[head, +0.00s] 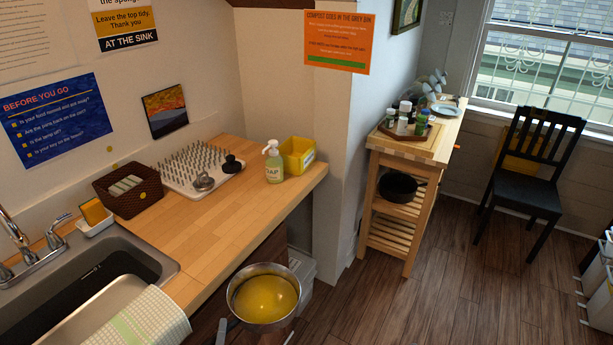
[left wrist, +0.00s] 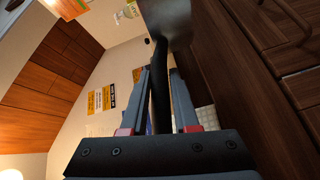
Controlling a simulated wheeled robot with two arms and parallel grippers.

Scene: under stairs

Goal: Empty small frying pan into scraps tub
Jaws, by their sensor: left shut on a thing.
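A steel pan (head: 262,299) with yellow inside hangs in the air beyond the counter's front edge, in the lower middle of the head view. It looks about level. My left gripper (left wrist: 160,80) is shut on its dark handle (left wrist: 160,62), seen in the left wrist view, where the pan's dark side (left wrist: 167,18) shows at the top. In the head view the gripper is mostly hidden at the lower edge. A pale grey bin (head: 303,266) stands on the floor behind the pan, partly hidden. A yellow tub (head: 297,155) sits at the counter's far end. I cannot tell which is the scraps tub. My right gripper is out of view.
The wooden counter (head: 215,228) holds a soap bottle (head: 274,165), a spiked drying rack (head: 195,170) and a brown basket (head: 128,192). The sink (head: 85,285) is at lower left. A wooden cart (head: 395,215) and black chair (head: 525,170) stand beyond open floor.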

